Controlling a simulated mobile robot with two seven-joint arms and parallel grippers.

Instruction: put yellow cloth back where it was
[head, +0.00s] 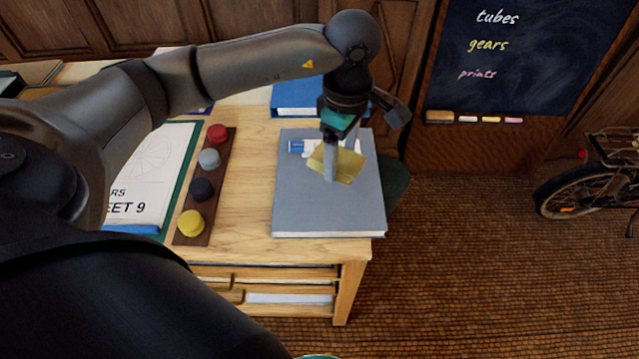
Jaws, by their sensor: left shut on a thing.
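The yellow cloth (347,166) is a small folded piece held over a large grey book or flat box (302,205) at the right end of the wooden desk. My left gripper (333,168) points down and is shut on the cloth. Whether the cloth touches the grey cover cannot be told. A blue and white tube (297,147) lies on the same cover, just left of and behind the gripper, and is partly hidden by it. My right gripper is not in view.
A blue book or binder (298,97) lies behind the grey one. A dark strip (213,174) with red, grey, dark and yellow round pieces and a drawing sheet (150,170) are to the left. Bare desk (250,190) shows between. A chalkboard (540,50) and bicycle (585,190) stand at right.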

